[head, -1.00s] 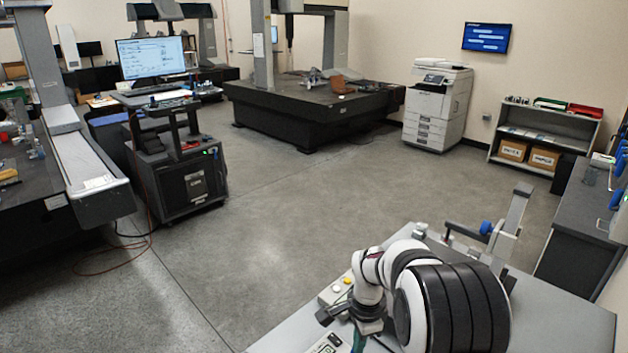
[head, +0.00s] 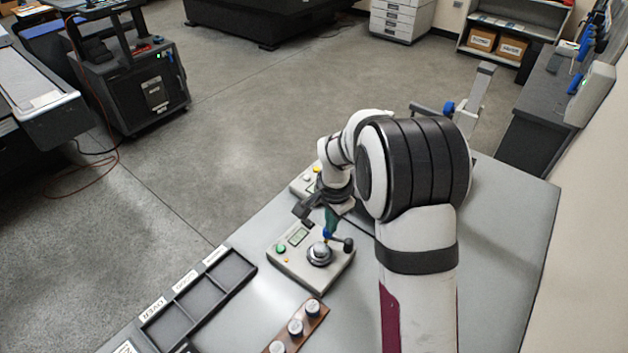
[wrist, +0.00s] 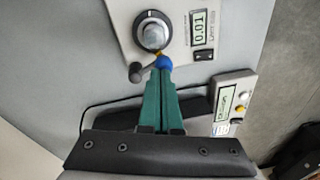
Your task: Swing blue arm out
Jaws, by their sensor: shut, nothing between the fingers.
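A grey gauge unit (head: 290,262) with a small display stands on the bench. It holds a round metal part (head: 319,253) in a dark ring, which also shows in the wrist view (wrist: 153,36). Beside the ring is a small blue piece (head: 327,233), rounded in the wrist view (wrist: 165,62). A short dark lever with a black knob (head: 348,244) lies next to it; the knob also shows in the wrist view (wrist: 135,73). My gripper (wrist: 163,68) has green fingers, shut and empty, with tips at the blue piece. I cannot tell whether they touch it.
A second small unit with buttons (wrist: 233,96) and a cable lies close by. A wooden strip with round metal parts (head: 297,327) and a black sectioned tray (head: 201,300) are nearer. A grey stand with a blue knob (head: 449,107) is behind my arm. The bench's right side is clear.

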